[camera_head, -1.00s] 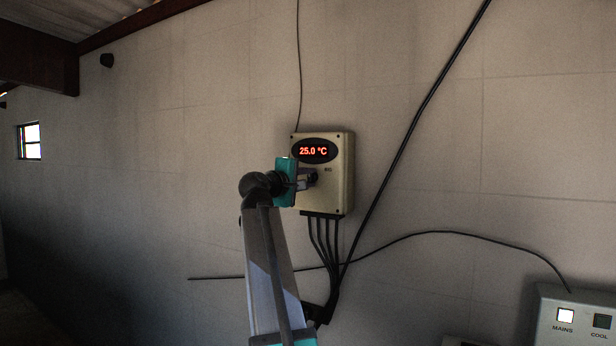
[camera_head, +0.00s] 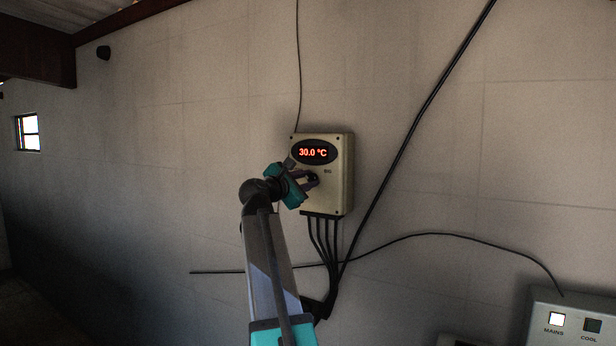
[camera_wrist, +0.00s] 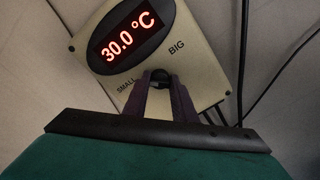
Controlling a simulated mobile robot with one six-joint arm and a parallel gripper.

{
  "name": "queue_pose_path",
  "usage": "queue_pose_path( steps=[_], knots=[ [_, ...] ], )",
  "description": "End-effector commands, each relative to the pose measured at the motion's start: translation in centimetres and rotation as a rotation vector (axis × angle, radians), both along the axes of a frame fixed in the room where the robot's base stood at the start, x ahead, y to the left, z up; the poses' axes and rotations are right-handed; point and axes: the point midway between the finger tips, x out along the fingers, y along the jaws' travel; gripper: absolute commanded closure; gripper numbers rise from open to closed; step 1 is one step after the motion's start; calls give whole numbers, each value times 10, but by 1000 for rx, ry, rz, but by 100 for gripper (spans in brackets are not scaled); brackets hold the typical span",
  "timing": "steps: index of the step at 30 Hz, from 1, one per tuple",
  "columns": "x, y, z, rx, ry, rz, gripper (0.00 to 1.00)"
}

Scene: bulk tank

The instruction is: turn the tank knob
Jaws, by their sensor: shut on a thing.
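The tank knob (camera_wrist: 160,78) is a small black knob on the front of a beige control box (camera_head: 338,190). The box is fixed to the wall, and its red display (camera_head: 314,152) reads 30.0 °C. My gripper (camera_head: 309,178) is at the box front, below the display, with its fingers shut on the knob. In the wrist view my gripper (camera_wrist: 160,88) has one finger on each side of the knob, between the labels SMALL and BIG. The fingers hide part of the knob. The box looks tilted in the wrist view.
Several black cables (camera_head: 322,240) leave the bottom of the box, and a thick cable (camera_head: 415,130) runs up the wall to the right. A grey panel (camera_head: 572,318) with MAINS and COOL buttons is at the lower right. The wall around the box is otherwise mostly bare.

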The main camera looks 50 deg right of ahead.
Motion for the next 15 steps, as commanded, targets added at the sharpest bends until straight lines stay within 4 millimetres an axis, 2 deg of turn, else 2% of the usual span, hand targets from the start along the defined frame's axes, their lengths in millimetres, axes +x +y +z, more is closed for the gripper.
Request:
queue_pose_path(
  steps=[6, 15],
  knots=[
    [0, 0, 0, -20, 84, 1, 98],
    [1, 1, -1, -26, 110, 1, 98]
  ],
)
